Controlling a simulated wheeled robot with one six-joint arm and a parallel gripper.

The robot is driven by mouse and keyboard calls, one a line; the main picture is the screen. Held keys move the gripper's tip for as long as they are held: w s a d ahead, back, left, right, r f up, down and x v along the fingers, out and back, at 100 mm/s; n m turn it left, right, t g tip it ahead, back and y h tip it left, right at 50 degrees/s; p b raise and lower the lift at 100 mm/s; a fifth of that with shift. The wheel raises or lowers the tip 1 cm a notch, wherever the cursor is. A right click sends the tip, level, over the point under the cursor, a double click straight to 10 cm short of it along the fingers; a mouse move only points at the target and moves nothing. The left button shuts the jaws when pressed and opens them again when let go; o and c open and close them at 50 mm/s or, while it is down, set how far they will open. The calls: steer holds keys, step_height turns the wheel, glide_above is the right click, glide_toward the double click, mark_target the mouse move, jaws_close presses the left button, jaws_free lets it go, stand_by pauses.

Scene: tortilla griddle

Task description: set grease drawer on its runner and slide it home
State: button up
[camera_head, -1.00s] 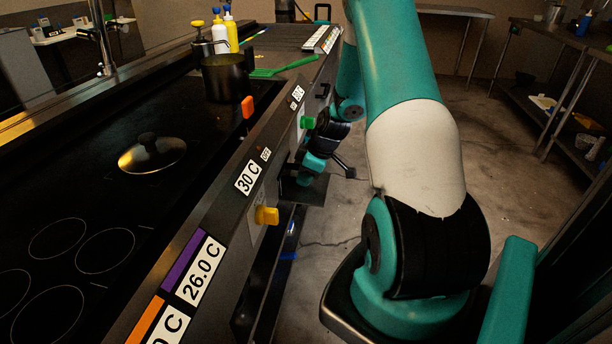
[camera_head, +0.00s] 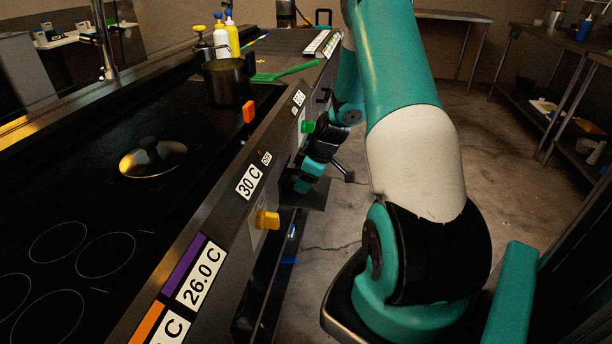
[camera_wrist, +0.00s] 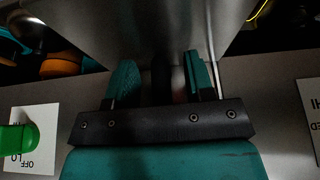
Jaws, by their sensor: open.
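In the wrist view, my gripper (camera_wrist: 159,65) is open, with its two teal fingers apart. A dark upright bar (camera_wrist: 162,80) shows between the fingers; I cannot tell whether they touch it. A broad grey metal surface (camera_wrist: 150,28) lies beyond the fingertips. It may be the grease drawer, but I cannot tell for sure. In the head view, my gripper (camera_head: 306,180) is low beside the griddle's front. A dark flat piece (camera_head: 316,196) shows just under it, possibly the drawer. The runner cannot be made out.
The griddle's front panel carries a green knob (camera_head: 308,127) and a yellow knob (camera_head: 267,219). The green knob also shows in the wrist view (camera_wrist: 15,138). A pot (camera_head: 228,82) and a lid (camera_head: 153,158) rest on the cooktop.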

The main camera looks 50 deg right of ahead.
steer(key=p+v, duration=0.1)
steer(key=v, duration=1.6)
steer(key=shift+r, duration=0.15)
steer(key=shift+s, duration=0.1)
steer(key=w+a+r+p, duration=0.1)
steer(key=a+r+p, duration=0.1)
steer(key=a+r, duration=0.35)
steer(key=w+a+r+g+y+p, duration=0.1)
steer(key=a+r+p, duration=0.15)
steer(key=a, duration=0.65)
steer(key=w+a+r+p, duration=0.15)
steer(key=a+r, duration=0.25)
steer(key=a, duration=0.4)
steer(key=s+a+r+g+p, duration=0.1)
steer(key=s+a+r, duration=0.3)
steer(key=s+a, duration=0.4)
steer(key=s+a+r+n+g+y+p, duration=0.1)
steer(key=s+a+r+p, duration=0.3)
steer(key=s+a, duration=0.4)
steer(key=a+r+g, duration=0.1)
steer(key=a, duration=0.2)
steer(key=shift+s+r+p, duration=0.15)
steer(key=shift+s+p, duration=0.15)
